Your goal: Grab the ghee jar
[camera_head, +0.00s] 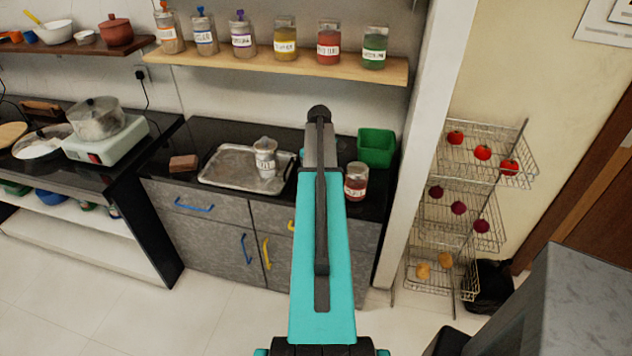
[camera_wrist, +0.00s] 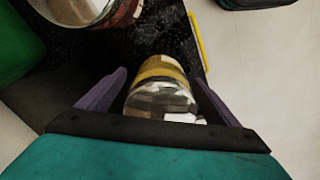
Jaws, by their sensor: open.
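A jar with a silver lid and a yellow body, which looks like the ghee jar (camera_wrist: 160,92), stands between the fingers of my gripper (camera_wrist: 160,74) in the wrist view. The two purple-grey fingers are apart, one on each side of the jar, with a small gap visible on the right. I cannot tell whether the left finger touches it. The jar's label is not readable. In the head view my teal arm hides this jar and the gripper's fingers.
A red-labelled jar (camera_head: 356,182) stands close by on the black counter; it also shows in the wrist view (camera_wrist: 85,10). A green bin (camera_head: 377,147) is behind it. A metal tray (camera_head: 215,178) holds a labelled container (camera_head: 265,158). Several jars line the shelf (camera_head: 190,60) above.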

